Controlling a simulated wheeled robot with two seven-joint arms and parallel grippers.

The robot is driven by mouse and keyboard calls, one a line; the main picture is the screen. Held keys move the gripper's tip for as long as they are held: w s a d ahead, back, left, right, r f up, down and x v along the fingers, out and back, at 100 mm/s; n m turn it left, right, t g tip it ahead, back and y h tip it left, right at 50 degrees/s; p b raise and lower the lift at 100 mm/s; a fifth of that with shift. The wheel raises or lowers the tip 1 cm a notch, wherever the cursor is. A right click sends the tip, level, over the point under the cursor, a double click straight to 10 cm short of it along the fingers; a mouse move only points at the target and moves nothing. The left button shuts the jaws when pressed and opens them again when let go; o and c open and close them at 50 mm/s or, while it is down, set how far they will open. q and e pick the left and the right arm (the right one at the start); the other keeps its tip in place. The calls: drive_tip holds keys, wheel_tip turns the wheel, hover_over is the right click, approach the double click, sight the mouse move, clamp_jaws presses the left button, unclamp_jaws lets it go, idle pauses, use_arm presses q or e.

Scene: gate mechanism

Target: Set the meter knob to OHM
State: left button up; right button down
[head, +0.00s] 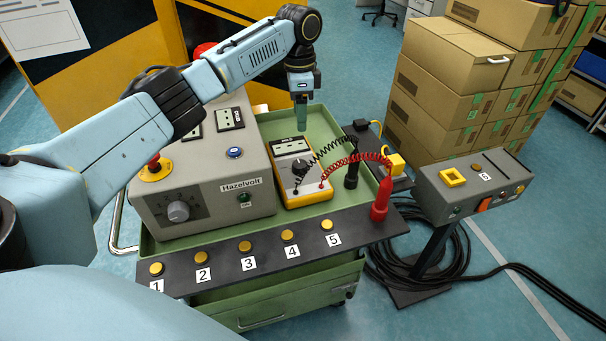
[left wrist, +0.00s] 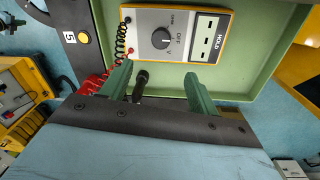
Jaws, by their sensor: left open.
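The yellow-and-white meter (head: 298,172) lies in the green tray of the cart, with a dark round knob (head: 300,167) on its face. In the left wrist view the knob (left wrist: 161,38) sits between the labels OHM, OFF and V. Its pointer is too small to read for certain. My left gripper (head: 302,118) hangs above the far side of the meter, pointing down. My right gripper is not in view.
A grey Hazelvolt box (head: 205,195) stands left of the meter. Black and red coiled leads run to a black probe (head: 351,176) and a red probe (head: 381,200) at the right. A black strip with numbered yellow buttons (head: 265,253) lies along the front.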

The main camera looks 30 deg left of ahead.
sight(301, 163)
use_arm(q)
drive_tip(key=f+b, duration=0.1)
drive_tip(key=f, duration=0.3)
drive_tip(key=f+b, duration=0.1)
drive_tip(key=f, duration=0.4)
drive_tip(key=f+b, duration=0.1)
drive_tip(key=f, duration=0.3)
drive_tip(key=shift+s+d+f, duration=0.2)
drive_tip(key=shift+s+f, duration=0.05)
drive_tip(key=shift+f, duration=0.6)
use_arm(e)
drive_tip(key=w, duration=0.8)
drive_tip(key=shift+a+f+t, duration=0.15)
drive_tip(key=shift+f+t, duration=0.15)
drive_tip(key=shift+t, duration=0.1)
